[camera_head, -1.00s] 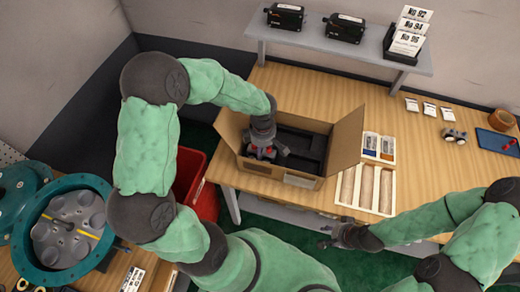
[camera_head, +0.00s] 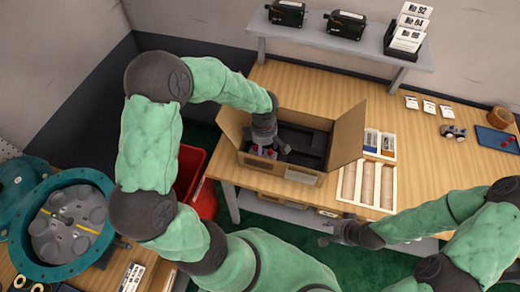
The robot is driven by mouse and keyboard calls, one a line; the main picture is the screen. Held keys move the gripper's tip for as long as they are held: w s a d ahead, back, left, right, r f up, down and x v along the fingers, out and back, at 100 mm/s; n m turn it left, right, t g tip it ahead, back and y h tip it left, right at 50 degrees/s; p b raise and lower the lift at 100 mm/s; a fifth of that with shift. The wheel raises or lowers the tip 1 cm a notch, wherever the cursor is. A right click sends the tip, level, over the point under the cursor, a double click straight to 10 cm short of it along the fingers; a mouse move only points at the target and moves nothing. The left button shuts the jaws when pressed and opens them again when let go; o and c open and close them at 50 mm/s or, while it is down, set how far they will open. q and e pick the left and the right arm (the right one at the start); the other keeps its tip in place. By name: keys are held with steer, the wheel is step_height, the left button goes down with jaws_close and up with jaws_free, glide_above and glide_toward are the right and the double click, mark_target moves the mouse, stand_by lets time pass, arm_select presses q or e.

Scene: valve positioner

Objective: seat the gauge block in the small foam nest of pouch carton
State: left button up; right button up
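The open carton (camera_head: 306,178) stands near the table's front left, with its flaps out and dark foam (camera_head: 308,140) inside. My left gripper (camera_head: 268,152) reaches down into the carton's left side. A small red and grey item (camera_head: 262,153) shows at its fingertips; I cannot tell whether it is the gauge block, or whether the fingers are closed on it. The small foam nest is too small and too covered to make out. My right gripper (camera_head: 335,231) hangs in front of the table's front edge, away from the carton; its fingers look apart and empty.
A tray of rolls (camera_head: 367,186) and a small box of packets (camera_head: 379,145) stand right of the carton. A shelf (camera_head: 330,51) with black devices runs along the back. A red bin (camera_head: 203,203) is below left. The table's middle right is mostly clear.

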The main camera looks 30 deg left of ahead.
arm_select(q)
steer(key=shift+w+f, duration=0.15)
steer(key=shift+f, duration=0.35)
arm_select(e)
steer(key=shift+s+a+f+m+g, duration=0.1)
steer(key=shift+s+f+m+g, duration=0.25)
steer(key=shift+s+f, duration=0.85)
arm_select(q)
steer(key=shift+s+r, duration=0.2)
steer(key=shift+r, duration=0.1)
steer(key=w, duration=0.2)
steer(key=shift+w+d+r, duration=0.2)
steer(key=shift+w, duration=0.2)
steer(key=s+r, duration=0.1)
steer(key=s+a+r, duration=0.1)
steer(key=r, duration=0.1)
steer(key=shift+a+r, duration=0.1)
steer(key=shift+r, duration=0.1)
steer(key=r, duration=0.3)
steer(key=shift+s+d+r+p, duration=0.1)
steer(key=shift+s+d+p, duration=0.05)
steer(key=shift+d+p, duration=0.15)
steer(key=shift+s+r, duration=0.15)
steer(key=shift+r, duration=0.45)
steer(key=shift+d, duration=0.1)
arm_select(e)
steer(key=shift+w+f+g, duration=0.35)
steer(key=shift+w+f, duration=0.15)
steer(key=shift+w, duration=0.35)
steer(key=shift+s, duration=0.15)
